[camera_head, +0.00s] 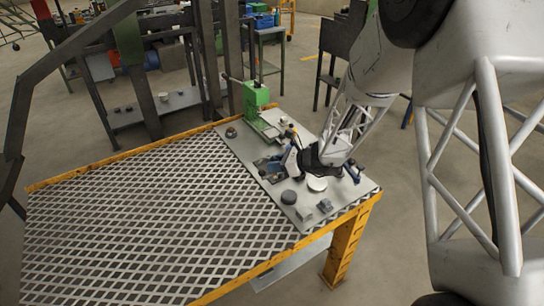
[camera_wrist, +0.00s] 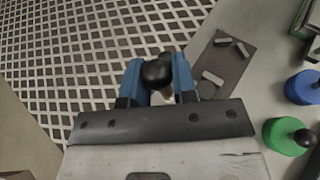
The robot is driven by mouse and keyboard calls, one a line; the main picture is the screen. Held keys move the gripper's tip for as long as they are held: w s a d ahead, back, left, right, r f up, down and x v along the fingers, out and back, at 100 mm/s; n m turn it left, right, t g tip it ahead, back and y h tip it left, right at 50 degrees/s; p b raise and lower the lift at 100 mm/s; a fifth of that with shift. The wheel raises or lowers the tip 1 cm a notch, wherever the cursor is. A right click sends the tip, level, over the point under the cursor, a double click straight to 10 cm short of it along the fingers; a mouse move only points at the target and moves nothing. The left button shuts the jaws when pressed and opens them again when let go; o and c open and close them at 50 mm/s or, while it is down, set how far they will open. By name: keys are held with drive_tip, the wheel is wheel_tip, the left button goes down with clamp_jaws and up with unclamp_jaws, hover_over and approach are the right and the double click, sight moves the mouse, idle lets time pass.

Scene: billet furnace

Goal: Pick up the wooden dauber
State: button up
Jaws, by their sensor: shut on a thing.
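My gripper (camera_head: 293,153) is over the grey plate at the right part of the table. In the wrist view its two blue fingers (camera_wrist: 157,82) are closed around the dauber (camera_wrist: 156,73). The dauber shows as a dark rounded end, with a small pale part beside it between the fingers. The fingers and the gripper body hide most of its length. In the head view the arm and fingers hide the dauber, and I cannot tell how far it is above the plate.
A dark tray (camera_wrist: 232,70) with several pale pieces lies right of the fingers. A blue round piece (camera_wrist: 303,87) and a green one with a black knob (camera_wrist: 289,136) stand farther right. A black puck (camera_head: 289,197), white disc (camera_head: 317,184) and green press (camera_head: 256,97) are on the plate. The slatted grid (camera_head: 150,215) is clear.

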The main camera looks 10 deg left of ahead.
drive_tip(key=shift+s+d+r, duration=0.1)
drive_tip(key=shift+s+d, duration=0.25)
drive_tip(key=shift+s, duration=0.35)
drive_tip(key=shift+s+d+r, duration=0.1)
drive_tip(key=shift+s+d, duration=0.25)
drive_tip(key=shift+s, duration=0.4)
drive_tip(key=shift+s+d, duration=0.35)
drive_tip(key=shift+s, duration=0.35)
drive_tip(key=s+d+m+t+h, duration=0.2)
drive_tip(key=d+m+t, duration=0.4)
drive_tip(key=d, duration=0.5)
drive_tip(key=shift+s+t+h, duration=0.3)
drive_tip(key=shift+s, duration=0.6)
drive_tip(key=shift+a, duration=0.1)
drive_tip(key=w+a, duration=0.2)
drive_tip(key=w, duration=0.5)
drive_tip(key=w+a+f, duration=0.1)
drive_tip(key=w+a, duration=0.2)
drive_tip(key=w, duration=0.5)
drive_tip(key=shift+f, duration=0.25)
drive_tip(key=shift+f, duration=0.15)
drive_tip(key=shift+f, duration=1.6)
